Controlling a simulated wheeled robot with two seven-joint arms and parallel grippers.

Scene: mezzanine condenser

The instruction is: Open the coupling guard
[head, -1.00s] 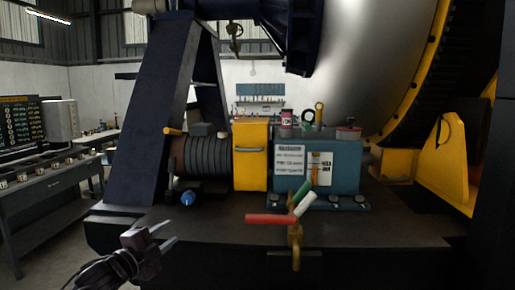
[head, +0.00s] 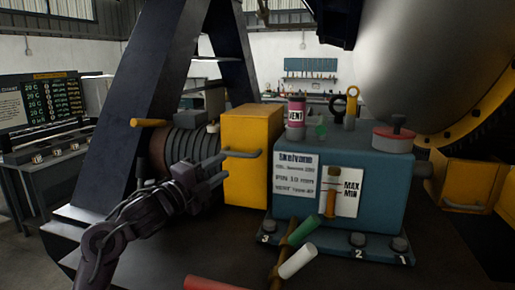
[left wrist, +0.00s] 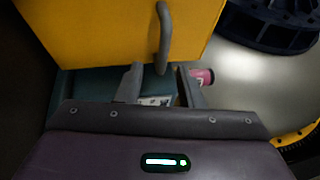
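The coupling guard is a yellow box (head: 252,135) between the ribbed motor and the teal pump housing; its yellow face fills the top of the left wrist view (left wrist: 100,35). A grey bar handle (head: 243,154) stands out from its front. My left gripper (head: 224,170) is open and empty, its fingertips close to the handle's left end in the head view. In the left wrist view, the handle (left wrist: 164,38) runs down toward the gap between the two fingers (left wrist: 160,80). I cannot tell whether it lies between them in depth. The guard looks shut. My right gripper is not in view.
The teal housing (head: 385,185) carries a pink VENT canister (head: 296,118) and a red-topped cap (head: 394,137). Valve levers with green, white and red grips (head: 297,262) stick up in front. A dark slanted frame leg (head: 155,95) rises behind the motor (head: 172,147).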

